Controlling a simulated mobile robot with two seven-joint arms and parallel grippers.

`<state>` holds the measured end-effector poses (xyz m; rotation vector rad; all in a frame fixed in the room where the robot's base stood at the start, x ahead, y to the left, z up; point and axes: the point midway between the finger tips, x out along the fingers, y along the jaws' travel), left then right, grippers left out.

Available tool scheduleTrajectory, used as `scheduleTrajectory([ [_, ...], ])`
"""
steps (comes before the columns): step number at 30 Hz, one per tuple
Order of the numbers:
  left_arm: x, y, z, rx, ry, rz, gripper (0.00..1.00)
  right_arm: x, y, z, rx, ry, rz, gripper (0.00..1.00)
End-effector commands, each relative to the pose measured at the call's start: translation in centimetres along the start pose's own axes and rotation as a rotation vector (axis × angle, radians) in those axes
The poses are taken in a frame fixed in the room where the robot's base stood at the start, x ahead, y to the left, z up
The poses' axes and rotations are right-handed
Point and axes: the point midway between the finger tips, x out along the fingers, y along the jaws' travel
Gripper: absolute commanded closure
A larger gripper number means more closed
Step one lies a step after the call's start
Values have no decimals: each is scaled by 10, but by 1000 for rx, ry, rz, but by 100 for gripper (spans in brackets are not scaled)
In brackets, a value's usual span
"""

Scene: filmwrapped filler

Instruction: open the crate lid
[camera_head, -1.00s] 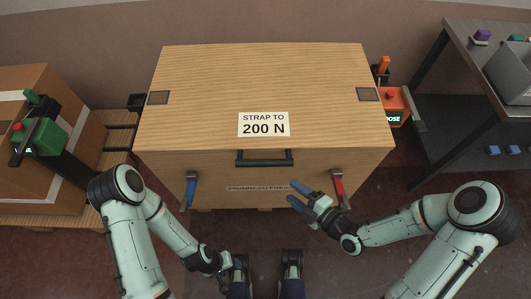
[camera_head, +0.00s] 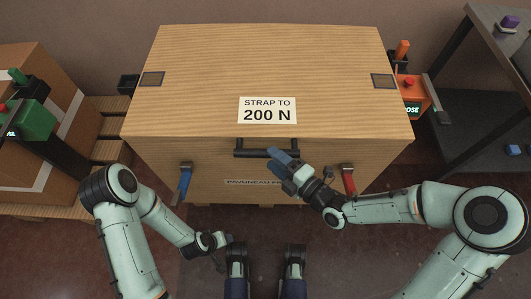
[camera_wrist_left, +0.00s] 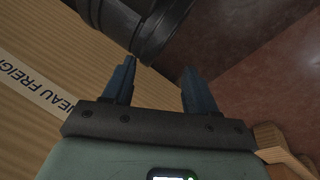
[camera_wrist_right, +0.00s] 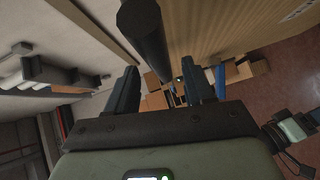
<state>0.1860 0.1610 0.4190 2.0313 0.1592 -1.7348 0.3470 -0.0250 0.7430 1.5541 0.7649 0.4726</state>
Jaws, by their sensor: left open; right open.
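The wooden crate (camera_head: 215,165) stands in front of me with its lid (camera_head: 200,65) shut. A black bar handle (camera_head: 252,153) sits at the middle of the lid's front edge. A blue latch (camera_head: 185,183) is at the left of the front, a red latch (camera_head: 349,181) at the right. My right gripper (camera_head: 278,155) is open at the right part of the handle. In the right wrist view the handle bar (camera_wrist_right: 144,30) lies ahead of the open fingers (camera_wrist_right: 165,78); contact is not clear. My left gripper (camera_head: 229,238) is low in front of the crate, open and empty (camera_wrist_left: 160,68).
A brown carton (camera_head: 60,75) on a pallet (camera_head: 108,150) and a green tool (camera_head: 32,120) are at left. An orange device (camera_head: 410,90) stands right of the crate, by a dark shelf (camera_head: 480,120). A label (camera_head: 267,110) reads "STRAP TO 200 N".

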Motion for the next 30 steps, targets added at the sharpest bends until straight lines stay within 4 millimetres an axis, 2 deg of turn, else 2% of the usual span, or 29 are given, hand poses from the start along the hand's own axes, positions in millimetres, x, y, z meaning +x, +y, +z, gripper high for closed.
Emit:
scheduleTrajectory([
  [3, 5, -2, -7, -2, 19, -1, 43, 21, -1, -1, 2, 3, 1, 47],
  [7, 8, -3, -10, -2, 30, -2, 43, 35, 0, 0, 1, 1, 0, 47],
  [12, 9, -3, -12, -3, 36, -2, 43, 42, 0, 0, 0, 0, -1, 47],
  [19, 8, -3, -12, -3, 36, -2, 43, 43, 0, 0, 0, -1, -1, 47],
  [20, 8, -3, -12, -3, 36, -2, 43, 43, 0, 0, 0, -1, -1, 54],
  [24, 8, -3, -12, -3, 36, -2, 43, 42, 0, 0, 0, -1, -1, 99],
  [30, 7, -3, -11, -2, 34, -2, 43, 42, 2, -1, 1, 0, -2, 100],
])
